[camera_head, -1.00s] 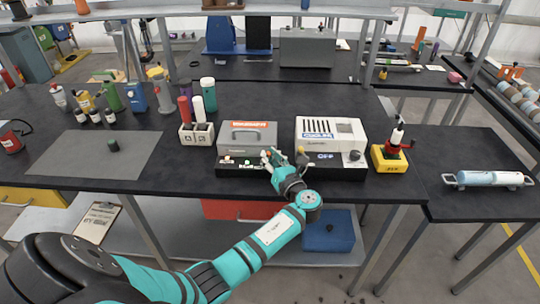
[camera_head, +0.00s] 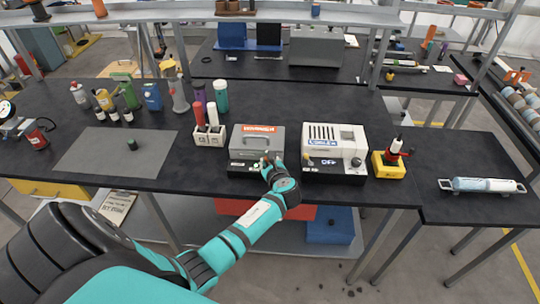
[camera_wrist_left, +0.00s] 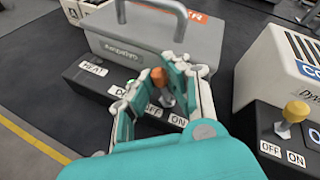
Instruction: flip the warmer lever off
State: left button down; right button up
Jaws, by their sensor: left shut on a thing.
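The warmer is a grey box (camera_head: 256,142) with a top handle and an orange label, on a black base at the bench's front edge. In the left wrist view its lever (camera_wrist_left: 159,76) has an orange knob and stands at the base front, above OFF and ON labels. My left gripper (camera_head: 268,161) is at the front right of the warmer. In the left wrist view its two fingers (camera_wrist_left: 157,98) are on either side of the lever, shut on it. The fingers partly cover the lever's stem and the OFF label. My right gripper is not in view.
Right of the warmer stands the white cooler (camera_head: 335,143), with its own yellow-knobbed lever (camera_wrist_left: 297,110). A yellow block (camera_head: 389,165) with a red and white device stands beyond it. A holder with tubes (camera_head: 209,135) stands to the left. The grey mat (camera_head: 90,158) is mostly clear.

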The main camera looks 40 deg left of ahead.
pick_arm(q)
jog(key=shift+a+n+h+p, duration=0.2)
jog(key=shift+n+h+p, duration=0.1)
jog(key=shift+n+p, duration=0.1)
jog(key=shift+s, duration=0.1)
jog(key=c, duration=1.6)
grip_release()
jog(key=shift+o, duration=0.2)
jog(key=v, duration=1.2)
